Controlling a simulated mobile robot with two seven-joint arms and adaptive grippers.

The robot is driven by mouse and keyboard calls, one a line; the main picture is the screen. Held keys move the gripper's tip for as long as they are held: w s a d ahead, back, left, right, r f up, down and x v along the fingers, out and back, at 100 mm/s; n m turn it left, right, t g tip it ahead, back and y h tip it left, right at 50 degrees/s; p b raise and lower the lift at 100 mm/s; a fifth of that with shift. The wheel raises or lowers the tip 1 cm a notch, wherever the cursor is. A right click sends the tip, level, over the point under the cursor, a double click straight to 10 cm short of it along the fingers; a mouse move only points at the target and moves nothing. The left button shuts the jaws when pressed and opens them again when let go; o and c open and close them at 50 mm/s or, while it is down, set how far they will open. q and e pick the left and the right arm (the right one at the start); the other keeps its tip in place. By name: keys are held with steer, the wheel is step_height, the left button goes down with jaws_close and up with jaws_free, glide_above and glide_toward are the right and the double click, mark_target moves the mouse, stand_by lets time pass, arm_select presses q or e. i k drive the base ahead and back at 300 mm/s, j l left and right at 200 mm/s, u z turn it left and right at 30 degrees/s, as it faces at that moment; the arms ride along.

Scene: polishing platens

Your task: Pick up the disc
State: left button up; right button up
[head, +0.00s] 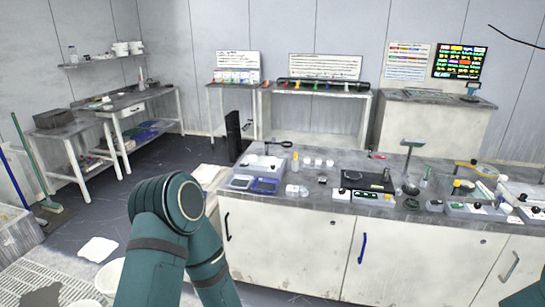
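I cannot make out for certain which object is the disc. A small dark green round item (411,204) lies flat near the front edge of the grey bench (320,203). A polishing machine with a dark square top (368,180) stands just left of it, and another machine (472,208) with a yellow-tipped part stands to the right. My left arm's teal links rise from the bottom left of centre, in front of the bench's left end. Neither of my grippers shows; a bit of my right arm is at the lower right corner.
Blue scales (264,186), a bottle (295,165) and white cups (317,162) crowd the bench's left part. White cabinets (290,245) with handles front it. A broom (45,190), a white bucket (108,275) and a paper sheet (97,249) are at left.

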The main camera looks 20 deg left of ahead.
mark_target(270, 160)
steer(key=i+j+z, duration=0.2)
steer(key=i+j, duration=0.9)
steer(key=j, duration=0.15)
steer(key=i+j+z, duration=0.15)
steer(key=i+j, duration=0.2)
steer(key=j, duration=0.1)
